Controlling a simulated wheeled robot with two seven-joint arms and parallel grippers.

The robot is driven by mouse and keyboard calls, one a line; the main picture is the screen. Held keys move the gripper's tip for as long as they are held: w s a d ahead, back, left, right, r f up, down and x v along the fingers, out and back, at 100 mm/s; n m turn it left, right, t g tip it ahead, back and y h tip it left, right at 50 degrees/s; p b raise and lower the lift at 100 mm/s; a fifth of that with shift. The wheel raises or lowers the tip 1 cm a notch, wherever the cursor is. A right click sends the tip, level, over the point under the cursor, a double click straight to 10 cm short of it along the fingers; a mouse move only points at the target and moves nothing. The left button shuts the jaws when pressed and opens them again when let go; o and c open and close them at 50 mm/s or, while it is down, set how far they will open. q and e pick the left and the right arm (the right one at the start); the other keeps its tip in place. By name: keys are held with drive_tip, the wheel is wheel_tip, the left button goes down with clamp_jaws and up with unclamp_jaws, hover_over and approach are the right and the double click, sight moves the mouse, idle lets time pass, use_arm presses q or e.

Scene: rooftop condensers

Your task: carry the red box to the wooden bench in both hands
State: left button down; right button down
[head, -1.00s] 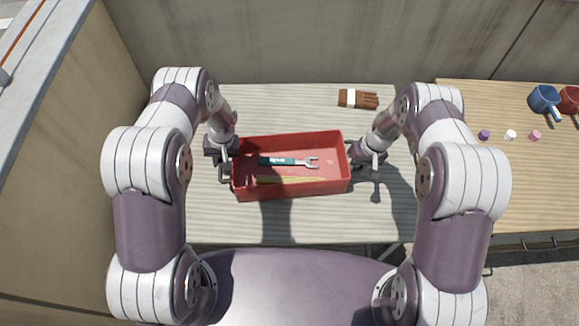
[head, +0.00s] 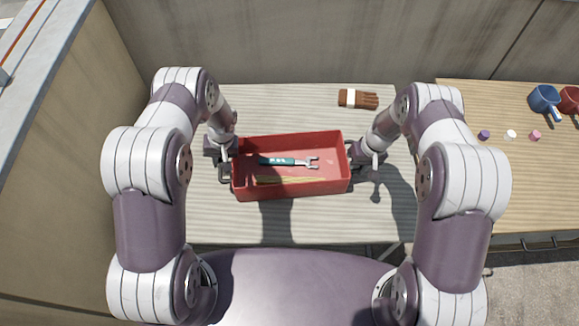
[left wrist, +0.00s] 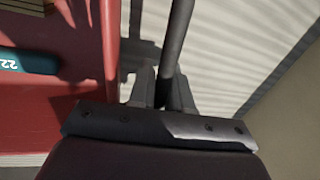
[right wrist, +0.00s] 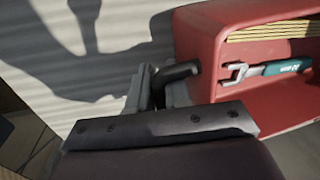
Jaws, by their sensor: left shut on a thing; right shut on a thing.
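The red box (head: 292,192) is an open tray over the pale slatted table, and I cannot tell if it touches the top. A wrench with a teal grip (head: 282,161) and a yellowish folded rule (head: 288,180) lie in it. My left gripper (head: 226,166) is at its left end, shut on a dark bar handle (left wrist: 174,50). My right gripper (head: 358,160) is at its right end, shut on the other dark handle (right wrist: 181,71). The wooden bench (head: 500,190) stands to the right.
On the bench are a blue mug (head: 544,100), a red mug (head: 570,99) and small purple, white and pink pieces (head: 510,134). Its front part is clear. A wall (head: 320,40) runs behind.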

use_arm(q)
drive_tip(key=shift+w+r, duration=0.1)
use_arm(e)
drive_tip(key=shift+w+r, duration=0.1)
drive_tip(key=shift+r, duration=0.05)
